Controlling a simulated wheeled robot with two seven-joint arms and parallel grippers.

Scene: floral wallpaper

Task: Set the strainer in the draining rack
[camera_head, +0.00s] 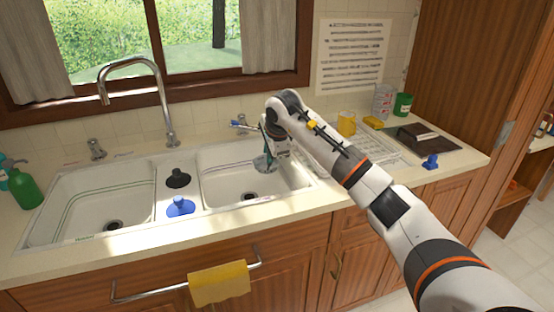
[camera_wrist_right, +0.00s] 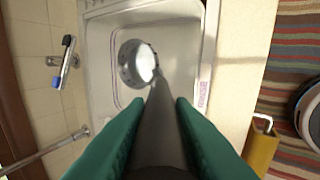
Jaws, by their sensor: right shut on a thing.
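My right gripper (camera_head: 266,163), with teal fingers, is low over the right sink basin (camera_head: 222,180). In the right wrist view its fingers (camera_wrist_right: 160,106) are shut on the strainer (camera_wrist_right: 160,125), seen as a grey tapered piece that points away toward the basin. Beyond its tip is a round metal piece with a bright centre; I cannot tell if this is the strainer's bowl or the drain. The draining rack (camera_head: 402,153) is a pale wire rack on the counter right of the sink, partly hidden behind my right arm. My left gripper is not in view.
A yellow cup (camera_head: 347,123), a yellow sponge (camera_head: 372,122) and a green can (camera_head: 403,104) stand behind the rack. A dark board (camera_head: 428,140) and a blue item (camera_head: 430,161) lie right of it. The tall faucet (camera_head: 168,110) rises behind the sink.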

